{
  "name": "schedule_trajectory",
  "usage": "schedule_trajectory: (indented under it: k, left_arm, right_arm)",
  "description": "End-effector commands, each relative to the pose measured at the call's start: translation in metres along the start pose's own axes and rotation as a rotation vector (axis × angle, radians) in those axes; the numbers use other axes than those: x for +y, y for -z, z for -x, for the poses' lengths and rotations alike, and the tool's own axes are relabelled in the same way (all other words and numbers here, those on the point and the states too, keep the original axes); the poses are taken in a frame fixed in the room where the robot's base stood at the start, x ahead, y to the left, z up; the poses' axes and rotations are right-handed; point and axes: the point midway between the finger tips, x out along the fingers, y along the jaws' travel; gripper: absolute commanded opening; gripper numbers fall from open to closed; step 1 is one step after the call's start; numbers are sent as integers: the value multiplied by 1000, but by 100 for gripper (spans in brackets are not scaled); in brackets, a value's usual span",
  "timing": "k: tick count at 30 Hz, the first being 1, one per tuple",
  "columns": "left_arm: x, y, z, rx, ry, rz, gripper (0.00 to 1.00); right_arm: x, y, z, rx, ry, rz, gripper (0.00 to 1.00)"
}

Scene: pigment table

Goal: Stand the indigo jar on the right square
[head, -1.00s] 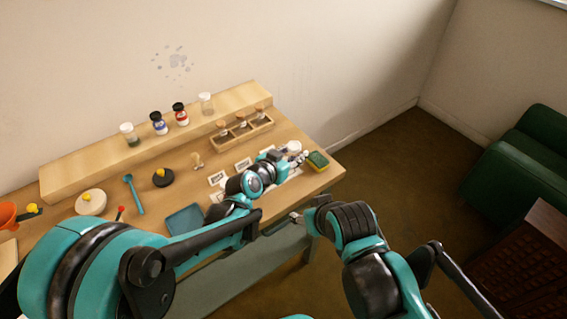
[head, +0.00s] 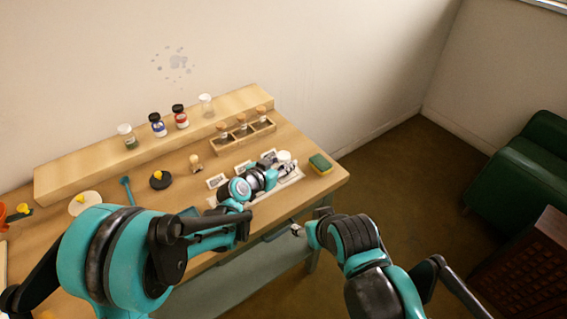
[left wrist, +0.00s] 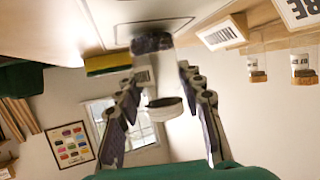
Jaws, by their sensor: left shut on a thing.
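The indigo jar is clear, with dark contents, a barcode label and a pale lid. In the head view its lid (head: 284,156) shows at the table's right part. My left gripper (head: 290,168) is shut on it. In the left wrist view the jar (left wrist: 154,72) is between the fingers, its dark end towards the table top; I cannot tell whether it touches. A white sheet (head: 291,180) lies under my left gripper; my arm covers much of it, and I cannot make out the right square. Only a small tip of what seems my right gripper (head: 297,231) shows in front of the table.
A green-yellow sponge (head: 320,164) lies right of the jar, near the table's edge. A wooden rack (head: 243,137) with corked jars stands behind, with cards (head: 216,181) before it. Several jars, including a blue-labelled one (head: 157,125), stand on the raised shelf (head: 90,155).

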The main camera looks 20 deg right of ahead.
Motion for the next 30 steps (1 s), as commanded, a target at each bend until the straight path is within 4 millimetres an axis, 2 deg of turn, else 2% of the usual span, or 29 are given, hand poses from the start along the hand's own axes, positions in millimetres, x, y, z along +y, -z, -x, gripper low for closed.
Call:
schedule_trajectory:
  k: [2,3,4,5,17,30]
  left_arm:
    - [0,-4,-2,0,0,0,7]
    - [0,-3,-1,0,0,0,48]
    - [0,-2,-1,0,0,0,56]
    - [0,-2,-1,0,0,0,58]
    - [0,2,4,0,1,0,58]
    - [0,3,95,0,2,2,58]
  right_arm:
    - [0,-2,-3,0,0,0,58]
    - [0,-2,-2,0,0,0,58]
    - [0,-2,-2,0,0,0,58]
    - [0,-1,-2,0,0,0,58]
    - [0,2,3,0,0,0,58]
    - [0,18,24,0,0,0,58]
